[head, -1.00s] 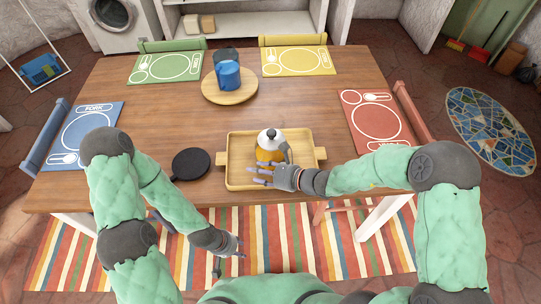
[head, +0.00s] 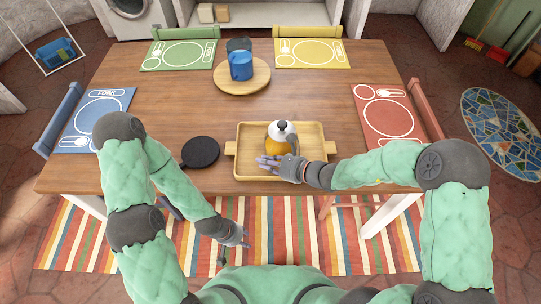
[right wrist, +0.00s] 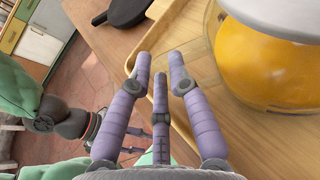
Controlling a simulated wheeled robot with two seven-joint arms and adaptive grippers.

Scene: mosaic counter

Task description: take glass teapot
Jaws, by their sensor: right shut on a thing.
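The glass teapot (head: 279,138), holding orange liquid under a pale lid with a dark knob, stands upright on the wooden tray (head: 246,171). It fills the upper right of the right wrist view (right wrist: 262,62), cut off by the edge. My left gripper (head: 243,241) hangs low in front of the table, away from the teapot, too small to read.
A black pan (head: 200,152) lies left of the tray. A blue cup (head: 241,66) stands on a round board (head: 257,84) behind, with a dark cup beside it. Blue (head: 98,112), green, yellow and red (head: 388,118) placemats lie around the table. The table's middle is clear.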

